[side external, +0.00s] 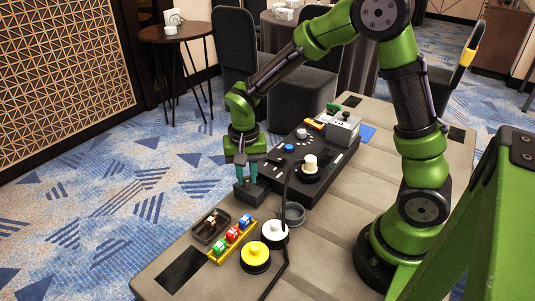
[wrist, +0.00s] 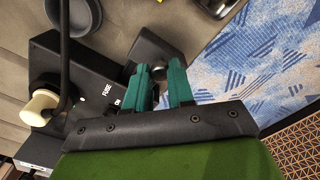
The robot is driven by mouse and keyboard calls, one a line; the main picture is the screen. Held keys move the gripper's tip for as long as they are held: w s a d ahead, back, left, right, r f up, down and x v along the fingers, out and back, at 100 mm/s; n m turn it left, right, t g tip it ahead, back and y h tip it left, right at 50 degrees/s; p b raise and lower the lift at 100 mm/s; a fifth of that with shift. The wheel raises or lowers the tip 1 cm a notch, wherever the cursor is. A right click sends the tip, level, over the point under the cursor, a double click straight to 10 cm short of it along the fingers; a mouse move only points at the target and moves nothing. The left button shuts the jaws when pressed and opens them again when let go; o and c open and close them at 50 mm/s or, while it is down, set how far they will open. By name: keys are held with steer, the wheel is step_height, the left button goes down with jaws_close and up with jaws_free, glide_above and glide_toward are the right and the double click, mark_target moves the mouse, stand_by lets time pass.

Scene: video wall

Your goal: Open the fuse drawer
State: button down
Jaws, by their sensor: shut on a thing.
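The fuse drawer (side external: 252,194) is a dark block at the near left end of the black control box (side external: 330,160). It juts out past the box's end. In the wrist view the drawer (wrist: 158,47) lies just beyond my fingertips, beside the box face lettered "FUSE" (wrist: 80,85). My gripper (side external: 246,178) points down at the drawer with its teal fingers. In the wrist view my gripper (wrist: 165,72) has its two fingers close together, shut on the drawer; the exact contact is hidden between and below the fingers.
The box carries a cream knob (side external: 310,163), a blue button (side external: 289,148) and a black cable. A dark tray (side external: 211,226), a yellow rack of coloured fuses (side external: 231,240), a yellow button (side external: 255,257), a white button (side external: 274,232) and a grey cup (side external: 294,213) stand nearby.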

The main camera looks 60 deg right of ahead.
steer(key=a, duration=0.3)
steer(key=shift+a, duration=0.15)
steer(key=c, duration=1)
jaws_free()
step_height(320, 180, up, 17)
